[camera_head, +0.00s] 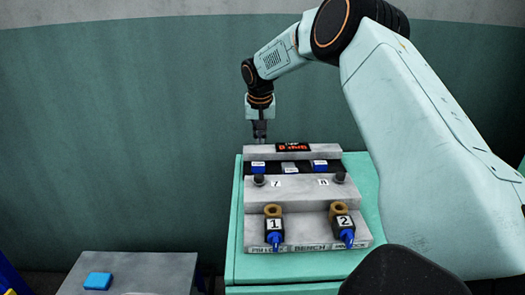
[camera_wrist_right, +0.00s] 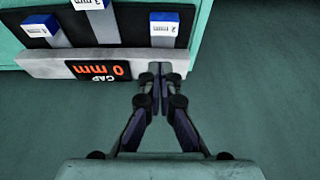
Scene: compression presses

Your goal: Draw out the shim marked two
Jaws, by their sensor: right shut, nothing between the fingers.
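The press bench (camera_head: 305,200) is a grey stepped block. Shims with blue and white ends sit in its dark upper slot: a left shim (camera_head: 258,166) and a right shim (camera_head: 320,165). In the right wrist view the shim at right (camera_wrist_right: 165,27) seems to be marked 2. A middle shim (camera_wrist_right: 90,4) reads 3 mm, and the label of the left shim (camera_wrist_right: 40,27) is too small to read surely. My right gripper (camera_head: 260,133) is shut and empty, behind the bench's rear edge. Its closed tips (camera_wrist_right: 155,72) are near the shim marked 2, apart from it. My left gripper is out of view.
A display (camera_wrist_right: 98,70) reads GAP 0 mm at the bench's rear. Two brass and blue fittings, marked 1 (camera_head: 273,225) and 2 (camera_head: 344,224), stand at the front, with black knobs above. A grey stand (camera_head: 150,268) with a blue block (camera_head: 98,281) is at lower left.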

